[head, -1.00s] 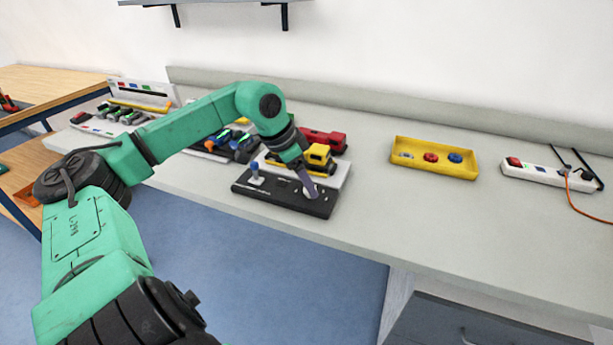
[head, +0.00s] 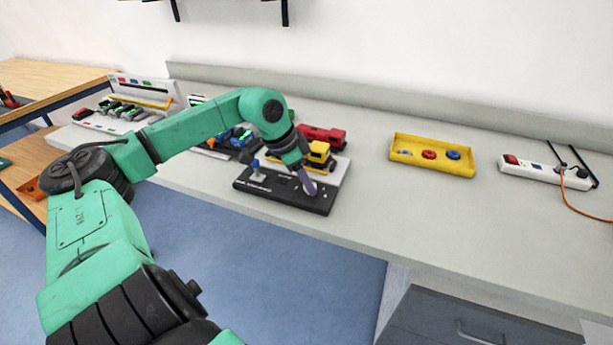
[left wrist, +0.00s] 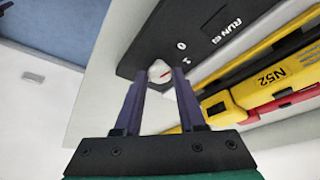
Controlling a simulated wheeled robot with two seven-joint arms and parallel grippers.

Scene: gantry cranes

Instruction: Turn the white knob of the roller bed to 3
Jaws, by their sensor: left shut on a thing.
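In the head view the black panel (head: 262,192) lies on the bench at the front of the roller bed, and the knob is mostly hidden by my gripper. My left gripper (head: 308,190) reaches down to the panel's right part. In the left wrist view its two purple fingers (left wrist: 160,80) are closed around the knob's sides. My right gripper is not in view.
A blue-topped lever (head: 256,166) stands at the panel's left. Yellow and red toy vehicles (head: 320,153) sit just behind. A yellow tray (head: 433,168) with knobs and a white power strip (head: 545,174) stand to the right. The bench between is clear.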

